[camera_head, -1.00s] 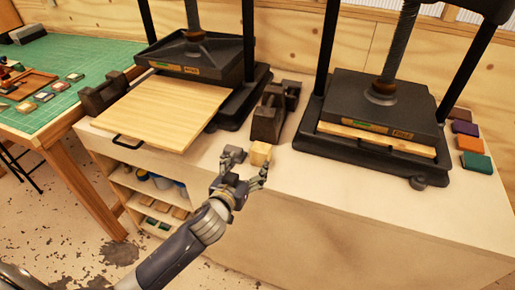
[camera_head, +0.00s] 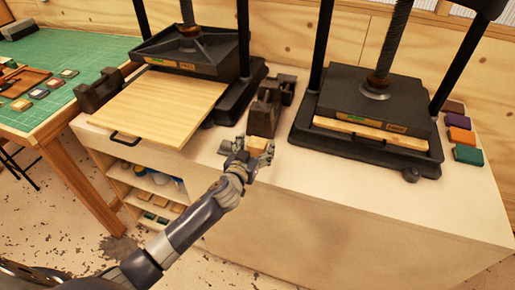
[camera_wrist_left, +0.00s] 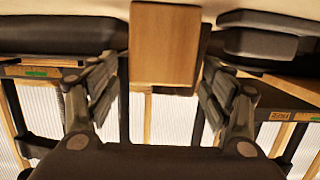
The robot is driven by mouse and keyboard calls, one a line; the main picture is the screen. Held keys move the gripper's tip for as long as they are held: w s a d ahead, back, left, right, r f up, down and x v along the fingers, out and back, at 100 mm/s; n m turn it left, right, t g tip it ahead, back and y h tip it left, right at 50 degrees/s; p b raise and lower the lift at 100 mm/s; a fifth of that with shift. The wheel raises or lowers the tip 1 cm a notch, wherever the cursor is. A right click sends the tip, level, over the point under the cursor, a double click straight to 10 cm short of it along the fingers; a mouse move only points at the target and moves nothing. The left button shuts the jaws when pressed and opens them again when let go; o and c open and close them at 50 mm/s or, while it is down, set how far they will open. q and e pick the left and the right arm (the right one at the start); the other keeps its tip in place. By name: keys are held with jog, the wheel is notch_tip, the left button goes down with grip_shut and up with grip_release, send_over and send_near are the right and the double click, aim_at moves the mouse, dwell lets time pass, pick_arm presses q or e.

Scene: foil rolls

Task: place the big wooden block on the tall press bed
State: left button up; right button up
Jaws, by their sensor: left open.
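The big wooden block (camera_head: 257,143) sits on the pale cabinet top between the two presses, partly hidden by my left gripper. In the left wrist view the block (camera_wrist_left: 165,45) appears between the spread fingers, with a gap visible on each side. My left gripper (camera_head: 250,154) is open around or just in front of the block. The left press (camera_head: 190,50) has a wooden board (camera_head: 160,105) pulled out on its bed. The right press (camera_head: 370,105) has a wooden board (camera_head: 372,134) under its platen. I cannot tell which press is the taller. My right gripper is out of view.
Dark metal weights (camera_head: 264,112) stand between the presses. Several coloured blocks (camera_head: 467,154) line the right edge. A green-matted table (camera_head: 75,55) stands at left. The front right cabinet top is clear.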

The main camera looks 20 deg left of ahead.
pick_arm(q)
jog(key=shift+w+f, duration=0.2)
jog(key=shift+w, duration=0.75)
jog(key=shift+c, duration=0.6)
jog(key=c, duration=1.2)
jog(key=shift+r, duration=0.15)
